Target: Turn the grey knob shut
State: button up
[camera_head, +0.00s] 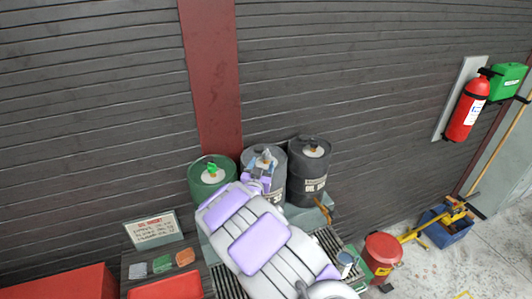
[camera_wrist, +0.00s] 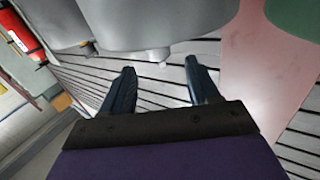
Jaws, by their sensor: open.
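The grey drum (camera_wrist: 160,25) fills the top middle of the wrist view. It also stands between the other two drums in the head view (camera_head: 278,166). My gripper (camera_head: 262,160) is over its top and covers much of it, so I cannot clearly make out the grey knob there. In the wrist view my gripper (camera_wrist: 160,64) is open, its two dark fingers apart with nothing held between them. A small pale stub shows at the drum's edge between the fingertips; I cannot tell whether it is the knob or whether the fingers touch it.
A green drum (camera_head: 196,188) with a green knob (camera_head: 212,168) stands left, and a black drum (camera_head: 308,178) stands right, close to the grey one. A slatted wall (camera_head: 370,80) and red post (camera_head: 212,80) are behind. A red can (camera_head: 382,250) stands at lower right.

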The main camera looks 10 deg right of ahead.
aim_at(266, 157)
jog(key=p+x, duration=0.1)
jog(key=x, duration=0.6)
jog(key=shift+w, duration=0.15)
jog(key=shift+c, duration=0.3)
jog(key=c, duration=0.9)
